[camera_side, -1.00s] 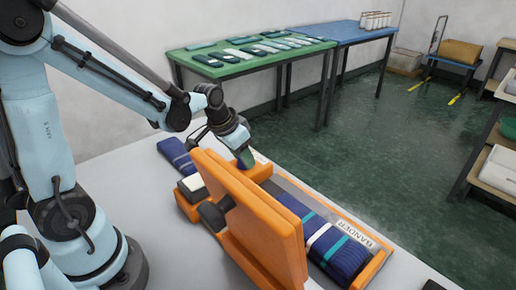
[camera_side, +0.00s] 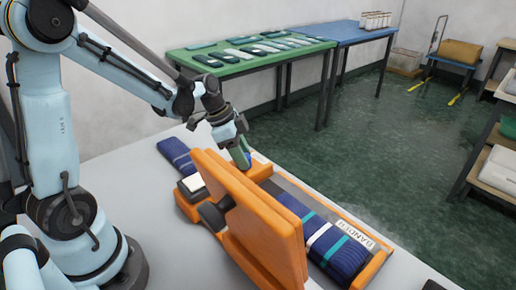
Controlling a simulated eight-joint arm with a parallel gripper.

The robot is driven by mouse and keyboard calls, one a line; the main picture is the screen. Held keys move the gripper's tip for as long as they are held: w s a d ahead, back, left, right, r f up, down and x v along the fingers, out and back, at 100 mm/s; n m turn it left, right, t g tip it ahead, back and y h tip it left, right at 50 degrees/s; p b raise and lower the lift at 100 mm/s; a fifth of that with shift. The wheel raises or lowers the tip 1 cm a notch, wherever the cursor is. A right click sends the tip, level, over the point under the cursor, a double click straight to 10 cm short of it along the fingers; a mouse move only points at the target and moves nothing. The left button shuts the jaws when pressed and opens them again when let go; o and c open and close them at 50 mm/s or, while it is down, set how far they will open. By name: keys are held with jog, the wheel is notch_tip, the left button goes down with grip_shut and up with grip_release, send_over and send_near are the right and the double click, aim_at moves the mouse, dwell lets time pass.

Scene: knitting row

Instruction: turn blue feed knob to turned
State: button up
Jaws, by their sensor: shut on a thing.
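The blue feed knob (camera_side: 248,160) shows as a small blue patch on the orange block (camera_side: 262,171) at the back end of the bander. My gripper (camera_side: 241,153) points down at the knob from above and is shut on it. The fingers and the orange upright panel (camera_side: 250,215) hide part of the knob, so I cannot tell how far it is turned.
The orange panel stands just in front of my gripper. A banded navy knit bundle (camera_side: 335,250) lies in the bander's tray, and another navy bundle (camera_side: 175,152) lies on the white table at left. A green table (camera_side: 240,66) and blue table (camera_side: 340,33) stand behind.

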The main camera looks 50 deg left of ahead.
dwell(0.3)
jog(key=o, duration=1)
jog(key=shift+r, duration=0.1)
jog(key=v, duration=1.2)
jog(key=shift+w, duration=0.1)
jog(key=s+d+f+n+t+y, duration=0.1)
jog(key=s+d+n, duration=0.1)
jog(key=d+n, duration=0.1)
jog(key=s+d+f+n+t+y, duration=0.1)
jog(key=s+d+n, duration=0.1)
jog(key=d+n, duration=0.1)
jog(key=s+d+f+n+t+y, duration=0.1)
jog(key=d+n, duration=0.1)
jog(key=d, duration=0.1)
jog(key=shift+s+d+f+n+t, duration=0.1)
jog(key=shift+s+n+t, duration=0.3)
